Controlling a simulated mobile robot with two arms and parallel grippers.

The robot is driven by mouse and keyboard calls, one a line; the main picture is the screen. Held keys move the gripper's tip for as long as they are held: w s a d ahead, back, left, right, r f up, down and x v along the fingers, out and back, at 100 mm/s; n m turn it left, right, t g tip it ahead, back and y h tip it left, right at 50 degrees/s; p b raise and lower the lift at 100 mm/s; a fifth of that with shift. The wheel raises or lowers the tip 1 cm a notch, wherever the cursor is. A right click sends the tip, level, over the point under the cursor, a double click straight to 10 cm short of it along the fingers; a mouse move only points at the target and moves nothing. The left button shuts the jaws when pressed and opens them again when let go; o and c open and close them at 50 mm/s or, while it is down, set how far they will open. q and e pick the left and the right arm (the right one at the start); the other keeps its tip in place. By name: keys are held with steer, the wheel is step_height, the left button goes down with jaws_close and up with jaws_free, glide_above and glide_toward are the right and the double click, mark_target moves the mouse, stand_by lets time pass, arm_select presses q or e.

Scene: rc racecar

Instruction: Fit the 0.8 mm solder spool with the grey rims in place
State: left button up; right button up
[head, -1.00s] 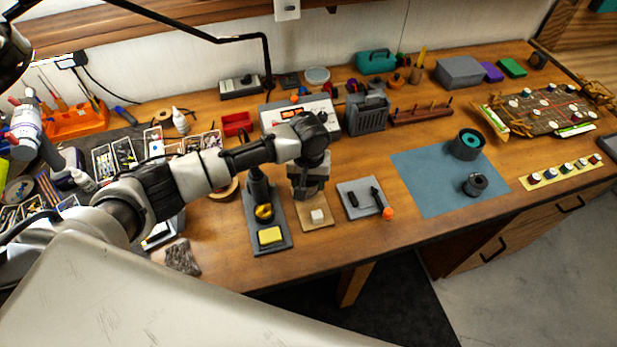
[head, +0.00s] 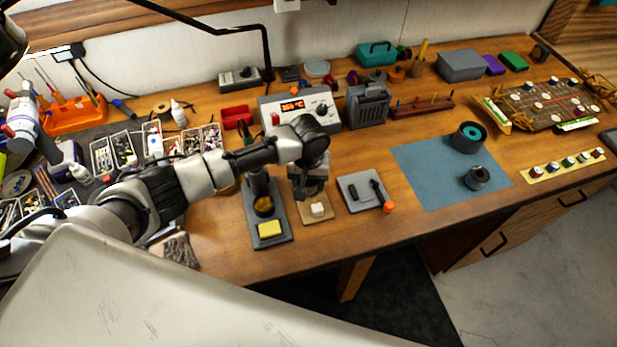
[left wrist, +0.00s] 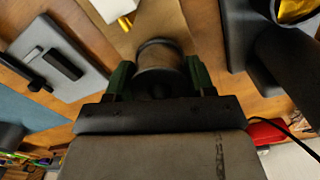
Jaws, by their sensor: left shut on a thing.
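My left gripper (head: 311,190) is shut on a dark round spool and hangs over the tan board (head: 305,213) near the bench's front. In the left wrist view, the spool (left wrist: 158,54) sits between the two green-sided fingers of the gripper (left wrist: 160,76). Its curved end rim looks grey-brown; its label and far side are hidden. I cannot tell whether the spool touches the board. My right gripper is not in view.
The soldering-iron stand (head: 268,243) with a yellow sponge is close on the left. A grey tray (head: 352,187) with black parts is close on the right. The soldering station (head: 270,119) stands behind. The blue mat (head: 420,182) holds two dark round parts.

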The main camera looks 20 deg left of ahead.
arm_select(q)
steer(key=shift+f, duration=0.2)
steer(key=o, duration=1.4)
steer(key=shift+o, duration=0.2)
steer(key=shift+r, duration=0.15)
step_height(320, 180, up, 6)
steer(key=p, duration=0.6)
steer(key=shift+p, duration=0.35)
steer(key=shift+r, duration=1.35)
steer(key=shift+s, duration=0.15)
